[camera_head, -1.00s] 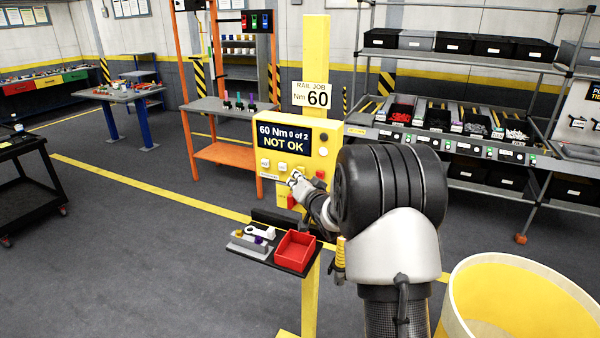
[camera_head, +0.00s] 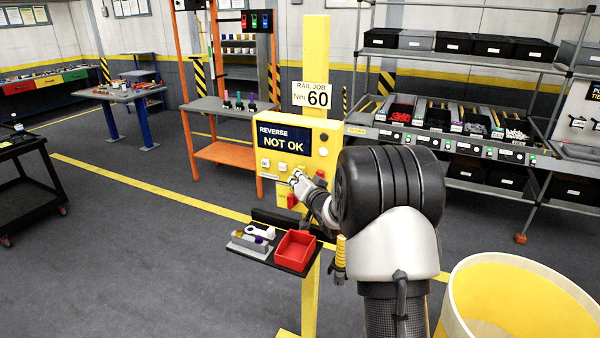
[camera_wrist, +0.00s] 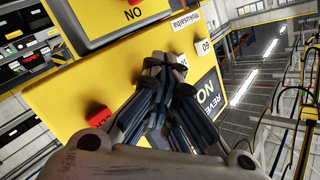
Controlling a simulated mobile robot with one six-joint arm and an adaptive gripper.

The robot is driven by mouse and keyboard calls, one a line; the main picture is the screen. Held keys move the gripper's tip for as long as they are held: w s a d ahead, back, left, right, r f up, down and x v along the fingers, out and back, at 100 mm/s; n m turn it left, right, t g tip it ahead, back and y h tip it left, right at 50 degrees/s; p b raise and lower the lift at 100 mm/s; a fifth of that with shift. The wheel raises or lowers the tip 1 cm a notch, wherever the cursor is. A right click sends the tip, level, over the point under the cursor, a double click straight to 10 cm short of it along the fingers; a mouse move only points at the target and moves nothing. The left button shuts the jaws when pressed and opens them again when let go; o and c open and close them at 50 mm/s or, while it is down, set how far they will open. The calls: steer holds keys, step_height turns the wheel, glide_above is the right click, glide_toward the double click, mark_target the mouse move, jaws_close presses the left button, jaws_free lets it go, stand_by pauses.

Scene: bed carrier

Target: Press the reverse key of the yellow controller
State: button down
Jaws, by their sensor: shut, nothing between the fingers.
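The yellow controller (camera_head: 308,165) is mounted on a yellow post, under a sign reading "RAIL JOB Nm 60". Its dark screen (camera_head: 284,140) reads "REVERSE NOT OK". A row of small white keys (camera_head: 282,166) sits below the screen. My gripper (camera_head: 296,178) is shut and empty, with its tips at the right end of this key row. In the wrist view the shut fingertips (camera_wrist: 165,65) are at the yellow face, hiding the key there. I cannot tell whether they touch it. Part of the screen (camera_wrist: 207,97) shows tilted beside the fingers.
A black shelf with a red bin (camera_head: 296,251) and small tools juts from the post below the controller. A red button (camera_wrist: 97,117) is near my fingers in the wrist view. A large yellow drum (camera_head: 520,300) stands at the lower right.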

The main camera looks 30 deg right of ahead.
steer(key=shift+s+a, duration=0.1)
steer(key=shift+s+a+b, duration=0.4)
steer(key=shift+s+a, duration=0.05)
steer(key=shift+a, duration=0.15)
steer(key=s+a+b, duration=0.1)
steer(key=a, duration=0.1)
steer(key=s+a+b, duration=0.1)
steer(key=s+a, duration=0.1)
stand_by(0.4)
stand_by(0.6)
